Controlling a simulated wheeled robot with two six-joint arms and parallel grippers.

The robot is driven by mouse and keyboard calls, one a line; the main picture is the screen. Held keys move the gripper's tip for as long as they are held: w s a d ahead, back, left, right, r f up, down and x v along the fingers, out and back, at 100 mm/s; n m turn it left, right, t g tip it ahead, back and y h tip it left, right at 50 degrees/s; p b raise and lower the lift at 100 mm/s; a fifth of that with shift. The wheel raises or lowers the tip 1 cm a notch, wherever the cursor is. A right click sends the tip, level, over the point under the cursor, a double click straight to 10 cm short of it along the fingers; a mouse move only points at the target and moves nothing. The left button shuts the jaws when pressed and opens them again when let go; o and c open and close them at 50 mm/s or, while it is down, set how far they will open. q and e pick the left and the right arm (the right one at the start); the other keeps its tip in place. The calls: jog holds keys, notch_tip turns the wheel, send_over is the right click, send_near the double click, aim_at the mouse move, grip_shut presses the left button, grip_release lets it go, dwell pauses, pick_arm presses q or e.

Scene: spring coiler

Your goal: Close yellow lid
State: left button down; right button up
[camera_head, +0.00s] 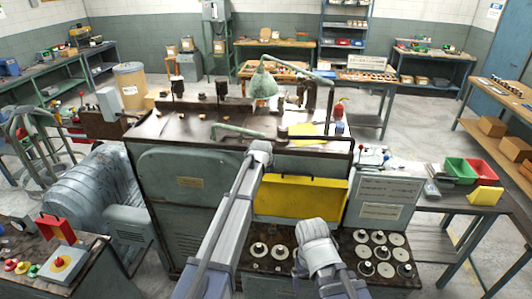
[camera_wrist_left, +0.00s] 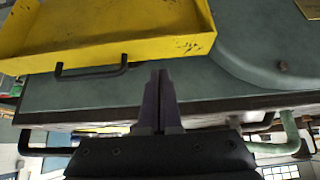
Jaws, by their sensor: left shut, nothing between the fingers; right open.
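The yellow lid (camera_head: 300,198) is on the front of the green machine, below its dark top edge, in the head view. In the left wrist view the yellow lid (camera_wrist_left: 120,28) shows its raised rims and a black handle (camera_wrist_left: 92,70). My left gripper (camera_head: 262,148) is at the machine's front top edge, up and left of the lid. Its fingers (camera_wrist_left: 160,88) are shut and empty, beside the handle in the picture and apart from it. My right gripper (camera_head: 315,232) is open, below the lid, above the lower shelf; its fingertips are hard to make out.
The lower shelf holds several round discs with knobs (camera_head: 378,252). Green (camera_head: 460,168) and red (camera_head: 482,171) bins stand on a table to the right.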

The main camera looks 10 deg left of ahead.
pick_arm(q)
jog(key=b+x, duration=0.2)
jog(key=x, duration=0.1)
jog(key=w+r+b+x, duration=0.1)
jog(key=b+x, duration=0.5)
jog(key=x, duration=0.1)
jog(key=shift+w+a+r, duration=0.1)
jog(key=shift+w+a, duration=0.25)
jog(key=shift+w, duration=0.05)
pick_arm(e)
notch_tip(320, 180, down, 7)
jog(key=shift+w+f, duration=0.15)
jog(key=shift+w, duration=0.15)
jog(key=shift+a, duration=0.1)
pick_arm(q)
jog(key=shift+s, duration=0.15)
